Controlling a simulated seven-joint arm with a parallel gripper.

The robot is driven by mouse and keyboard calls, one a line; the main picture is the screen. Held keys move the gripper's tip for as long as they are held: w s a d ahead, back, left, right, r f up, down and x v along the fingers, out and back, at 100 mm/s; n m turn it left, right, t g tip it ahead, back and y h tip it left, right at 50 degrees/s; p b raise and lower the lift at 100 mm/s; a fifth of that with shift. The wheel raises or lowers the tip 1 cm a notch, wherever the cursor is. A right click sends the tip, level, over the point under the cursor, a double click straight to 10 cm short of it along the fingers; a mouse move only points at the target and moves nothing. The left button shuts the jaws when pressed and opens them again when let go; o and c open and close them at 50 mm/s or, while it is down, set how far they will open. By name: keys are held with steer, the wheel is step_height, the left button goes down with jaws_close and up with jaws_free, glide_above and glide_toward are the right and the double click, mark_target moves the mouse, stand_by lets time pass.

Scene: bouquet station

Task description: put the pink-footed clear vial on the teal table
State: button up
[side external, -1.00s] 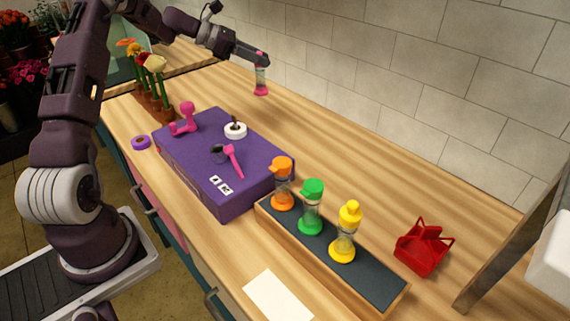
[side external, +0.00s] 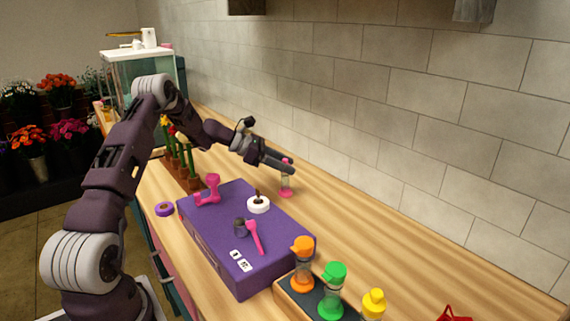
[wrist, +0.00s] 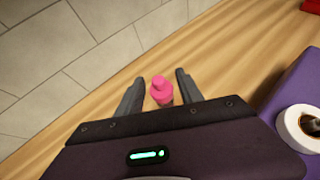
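The pink-footed clear vial (side external: 286,190) stands upright on the wooden counter beyond the purple case, with a pink cap and a clear middle. My gripper (side external: 290,169) is at the vial's upper part and partly overlaps it in the side view. In the wrist view, the vial's pink top (wrist: 161,91) lies between the two fingers of my gripper (wrist: 160,77), with a gap on each side. The gripper is open around the vial. No teal table is clearly recognizable in these frames.
A purple case (side external: 216,225) carries a pink dumbbell-shaped object (side external: 208,191), a white ring-shaped item (side external: 258,205) and a pink scoop (side external: 255,237). Orange (side external: 302,262), green (side external: 332,290) and yellow vials (side external: 373,303) stand in a wooden tray. Potted flowers (side external: 187,165) are left of the gripper.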

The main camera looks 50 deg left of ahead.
steer(key=shift+r, duration=0.15)
steer(key=v, duration=1.2)
steer(key=s+d+r+m+g, duration=0.1)
steer(key=d+r+m+g, duration=0.2)
steer(key=d, duration=0.5)
steer(key=s+d+r+m+g, duration=0.1)
steer(key=d+r+m, duration=0.3)
steer(key=d, duration=0.3)
steer(key=s+d+r+m+g+y, duration=0.1)
steer(key=s+d+r+m, duration=0.1)
steer(key=s+d+m, duration=0.4)
steer(key=s+d+r+m+g+y, duration=0.1)
steer(key=s+d+r+m+g, duration=0.15)
steer(key=d, duration=0.55)
steer(key=s+d+f+m+t+y, duration=0.1)
steer(key=s+m, duration=0.3)
steer(key=s, duration=0.2)
steer(key=s+d+m+t+y, duration=0.1)
steer(key=s+d+m+y, duration=0.1)
steer(key=s+m, duration=0.3)
steer(key=s+d+f+m+t+y, duration=0.1)
steer(key=s+m, duration=0.3)
steer(key=s, duration=0.4)
steer(key=shift+d+f+m+y, duration=0.2)
steer(key=shift+f+m+y, duration=0.15)
steer(key=shift+f+y, duration=0.05)
